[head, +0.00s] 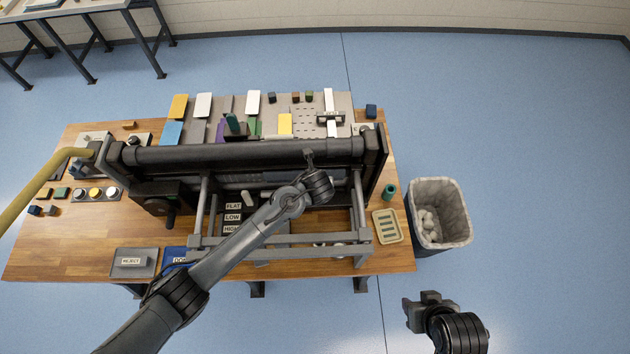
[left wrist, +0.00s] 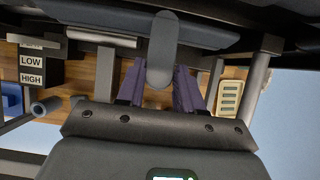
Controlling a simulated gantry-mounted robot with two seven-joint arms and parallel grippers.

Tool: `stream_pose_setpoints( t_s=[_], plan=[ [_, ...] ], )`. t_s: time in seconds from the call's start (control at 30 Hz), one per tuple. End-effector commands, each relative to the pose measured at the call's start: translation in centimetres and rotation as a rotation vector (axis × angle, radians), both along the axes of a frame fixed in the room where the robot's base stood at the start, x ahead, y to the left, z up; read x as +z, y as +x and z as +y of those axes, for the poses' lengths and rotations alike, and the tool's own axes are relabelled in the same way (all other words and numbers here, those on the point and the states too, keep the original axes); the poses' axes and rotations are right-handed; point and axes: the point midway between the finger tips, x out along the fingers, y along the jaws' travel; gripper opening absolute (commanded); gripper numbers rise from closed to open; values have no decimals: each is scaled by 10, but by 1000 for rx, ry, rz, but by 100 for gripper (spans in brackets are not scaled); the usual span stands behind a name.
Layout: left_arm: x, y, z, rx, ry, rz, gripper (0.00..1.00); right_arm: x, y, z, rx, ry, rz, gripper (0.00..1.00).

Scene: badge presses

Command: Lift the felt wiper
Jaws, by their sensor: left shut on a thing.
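My left gripper (head: 309,160) reaches over the press to the long dark roller (head: 240,153). In the left wrist view its two purple-dark fingers (left wrist: 160,92) stand on either side of a grey rounded handle (left wrist: 163,48), and it is shut on that handle. The handle seems to belong to the felt wiper; no felt face shows, and the part beyond the handle is hidden by the dark beam. I cannot tell whether it is clear of its rest. My right gripper (head: 430,299) hangs over the floor off the table's front right; its jaw opening is unclear.
The press frame's rails (head: 280,252) surround the left wrist. FLAT, LOW and HIGH labels (head: 232,217) stand left of it. A beige slotted tray (head: 387,226) and a bin (head: 440,212) are at the right. A reject tray (head: 134,263) is front left.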

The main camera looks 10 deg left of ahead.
Motion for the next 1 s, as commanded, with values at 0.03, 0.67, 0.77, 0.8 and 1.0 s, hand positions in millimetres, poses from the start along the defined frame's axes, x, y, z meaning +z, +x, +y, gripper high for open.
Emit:
stream_pose_setpoints(
  t_s=[0.03,0.67,0.77,0.8,1.0],
  plan=[
    [7,3,-1,4,-11,33,0,7,0,0,0,0,0,43],
    [19,19,3,1,-58,320,0,7,0,0,0,0,3,43],
    [20,19,3,1,-59,328,0,7,0,0,0,0,3,43],
    [20,19,3,1,-60,329,0,7,0,0,0,0,3,43],
    [20,20,4,1,-59,328,0,7,0,0,0,0,3,43]
  ],
)
